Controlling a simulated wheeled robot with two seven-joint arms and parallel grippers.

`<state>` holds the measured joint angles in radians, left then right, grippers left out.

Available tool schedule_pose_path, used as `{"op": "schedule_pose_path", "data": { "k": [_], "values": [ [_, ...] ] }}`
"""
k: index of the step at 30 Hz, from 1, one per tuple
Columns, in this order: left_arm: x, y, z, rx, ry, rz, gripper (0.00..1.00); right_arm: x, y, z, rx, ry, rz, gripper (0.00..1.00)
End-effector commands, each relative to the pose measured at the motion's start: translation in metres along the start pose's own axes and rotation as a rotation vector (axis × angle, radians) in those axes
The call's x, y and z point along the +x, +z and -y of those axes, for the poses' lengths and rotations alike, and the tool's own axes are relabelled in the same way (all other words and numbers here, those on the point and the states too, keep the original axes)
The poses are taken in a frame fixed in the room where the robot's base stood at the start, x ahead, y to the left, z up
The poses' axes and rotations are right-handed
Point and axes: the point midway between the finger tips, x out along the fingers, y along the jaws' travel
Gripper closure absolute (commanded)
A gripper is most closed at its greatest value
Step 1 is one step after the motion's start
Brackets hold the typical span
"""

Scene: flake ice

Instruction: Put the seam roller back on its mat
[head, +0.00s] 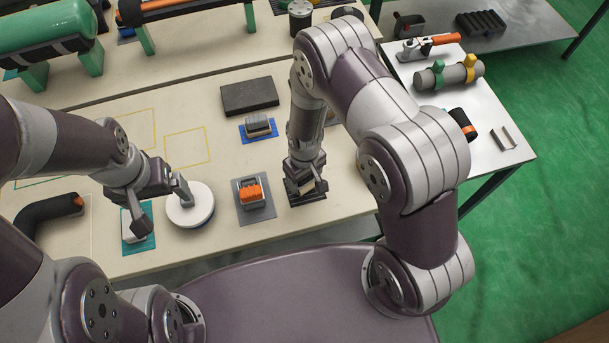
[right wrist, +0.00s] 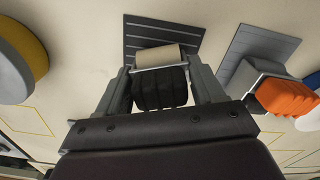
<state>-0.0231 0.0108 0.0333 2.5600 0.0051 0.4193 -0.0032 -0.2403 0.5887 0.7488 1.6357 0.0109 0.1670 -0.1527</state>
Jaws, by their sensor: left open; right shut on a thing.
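My right gripper (head: 306,188) is shut on the seam roller, which has a tan cylinder (right wrist: 158,56) and a black ribbed grip (right wrist: 160,90) between the fingers in the right wrist view. A dark mat with thin lines (right wrist: 150,32) lies right beneath and beyond the roller; in the head view this mat (head: 308,199) shows under the right gripper. I cannot tell whether the roller touches it. My left gripper (head: 163,207) is open, with its fingers spread above a white round disc (head: 190,213) and a white piece on a teal mat (head: 145,245).
An orange-topped tool (head: 251,194) sits on a grey mat (head: 240,215), close to the left of the right gripper. A grey block (head: 258,124) on a blue mat and a dark slab (head: 250,95) stand behind. A side table (head: 490,160) holds clamps and a pipe.

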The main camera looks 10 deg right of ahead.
Motion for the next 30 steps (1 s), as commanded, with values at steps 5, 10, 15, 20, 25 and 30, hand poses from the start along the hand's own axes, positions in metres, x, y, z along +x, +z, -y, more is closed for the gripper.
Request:
{"op": "schedule_pose_path", "data": {
  "k": [5,10,15,20,25,30],
  "values": [
    [0.0001,0.0000,0.0000,0.000,0.000,0.000,0.07,0.0001,-0.0002,0.0000,0.000,0.000,-0.001,0.57],
    [0.0001,0.0000,0.0000,0.000,0.000,0.000,0.07,0.0001,-0.0002,0.0000,0.000,0.000,-0.001,0.03],
    [0.0001,0.0000,0.0000,0.000,0.000,0.000,0.07,0.0001,-0.0002,0.0000,0.000,0.000,0.000,0.03],
    [0.0002,0.0000,0.0000,0.000,0.000,0.000,0.07,0.0003,0.0001,0.0000,0.000,0.000,0.000,0.03],
    [0.0002,0.0000,0.0000,0.000,0.000,0.000,0.07,0.0002,0.0000,0.0000,0.000,0.000,0.000,0.03],
    [-0.0019,-0.0002,0.0000,0.000,0.000,0.000,0.07,-0.0022,-0.0001,0.0000,0.000,0.000,0.000,0.03]
  ]
}}
